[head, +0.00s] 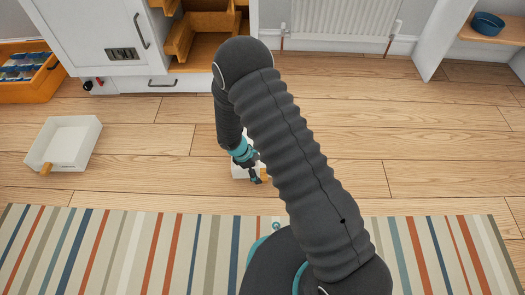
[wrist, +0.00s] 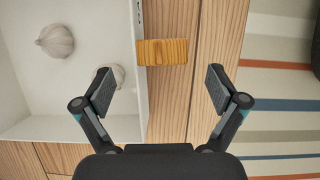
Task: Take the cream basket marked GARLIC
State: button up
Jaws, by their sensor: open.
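A cream basket (wrist: 142,100) with garlic bulbs (wrist: 55,41) inside fills the left of the wrist view. A wooden handle (wrist: 162,51) sticks out from its wall. Dark marks show on that wall at the top edge, too cut off to read. My gripper (wrist: 160,88) is open, with one finger over the basket's inside and the other outside, beyond the handle. The handle lies between and just ahead of the fingertips, not gripped. In the head view the basket (head: 238,172) stands on the floor, mostly hidden by my gripper (head: 257,177) and arm.
Another cream basket (head: 70,135) with a wooden handle stands on the floor to the left. A striped rug (head: 100,250) lies in front. A white cabinet with an open wooden rack (head: 205,22) and a radiator (head: 340,18) are at the back. The floor at right is clear.

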aim_at(263, 174)
jog(key=shift+b+x, duration=0.55)
jog(key=shift+x, duration=2.15)
jog(key=shift+d+r, duration=0.1)
jog(key=shift+d, duration=0.05)
jog(key=c, duration=1.6)
